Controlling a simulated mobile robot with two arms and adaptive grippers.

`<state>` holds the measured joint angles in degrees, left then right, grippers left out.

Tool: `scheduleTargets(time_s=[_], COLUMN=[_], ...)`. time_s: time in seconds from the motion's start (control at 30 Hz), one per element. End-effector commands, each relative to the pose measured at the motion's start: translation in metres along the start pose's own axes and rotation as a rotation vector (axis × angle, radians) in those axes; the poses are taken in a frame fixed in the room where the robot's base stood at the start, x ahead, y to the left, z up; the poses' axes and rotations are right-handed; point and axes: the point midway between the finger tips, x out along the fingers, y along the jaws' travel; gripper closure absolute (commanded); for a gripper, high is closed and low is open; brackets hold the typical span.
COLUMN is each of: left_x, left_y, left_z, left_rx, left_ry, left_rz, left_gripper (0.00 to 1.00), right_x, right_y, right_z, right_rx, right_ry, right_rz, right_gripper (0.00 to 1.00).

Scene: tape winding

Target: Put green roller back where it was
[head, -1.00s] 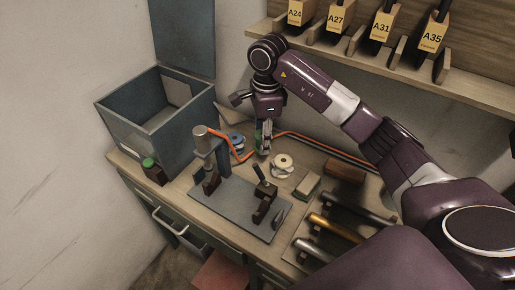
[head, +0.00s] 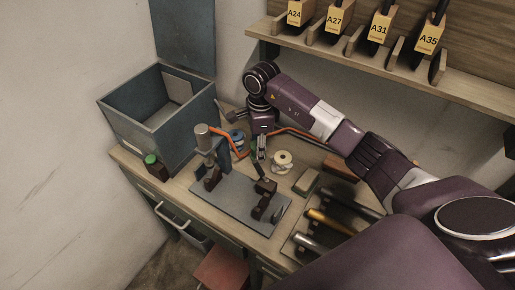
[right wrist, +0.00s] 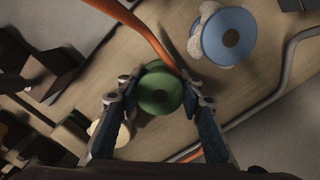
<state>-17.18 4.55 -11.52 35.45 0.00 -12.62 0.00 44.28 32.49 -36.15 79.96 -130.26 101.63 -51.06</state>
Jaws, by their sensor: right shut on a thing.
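The green roller (right wrist: 160,87) is between the two fingers of my right gripper (right wrist: 158,98) in the right wrist view. The fingers are shut on it from both sides. In the head view my right gripper (head: 260,152) is low over the bench, between the blue roller (head: 237,139) and the cream roller (head: 283,161). The green roller is mostly hidden by the fingers there, and I cannot tell whether it touches the bench. The blue roller also shows in the right wrist view (right wrist: 228,36). My left gripper is out of view.
An orange hose (head: 293,130) runs close behind the gripper. A grey base plate with clamps (head: 235,205) stands in front, and an open blue-grey box (head: 150,125) at the left. Dark and brass cylinders (head: 328,221) lie at the right, beneath a shelf (head: 370,60) of labelled holders.

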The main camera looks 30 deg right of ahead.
Motion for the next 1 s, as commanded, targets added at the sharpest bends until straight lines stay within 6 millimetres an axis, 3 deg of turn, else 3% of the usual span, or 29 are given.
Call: scheduleTargets(time_s=[0.03, 0.07, 0.2, 0.57, 1.0], left_x=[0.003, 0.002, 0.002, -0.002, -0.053], left_y=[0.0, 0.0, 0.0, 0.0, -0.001], left_z=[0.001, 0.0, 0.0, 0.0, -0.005], left_rx=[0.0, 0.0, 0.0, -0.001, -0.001], left_ry=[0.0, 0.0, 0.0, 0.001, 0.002], left_rz=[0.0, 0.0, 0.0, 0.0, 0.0], left_gripper=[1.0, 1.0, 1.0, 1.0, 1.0], right_x=[0.003, 0.002, 0.002, -0.002, -0.089], right_y=[0.0, 0.0, 0.0, 0.0, -0.004], right_z=[0.0, 0.0, 0.0, 0.001, -0.017], right_rx=[0.0, 0.0, 0.0, 0.0, 0.017], right_ry=[0.001, 0.0, 0.0, -0.001, 0.001], right_rz=[-0.001, -0.001, 0.0, 0.0, -0.004], right_gripper=[0.94, 0.64, 0.48, 0.48, 0.48])
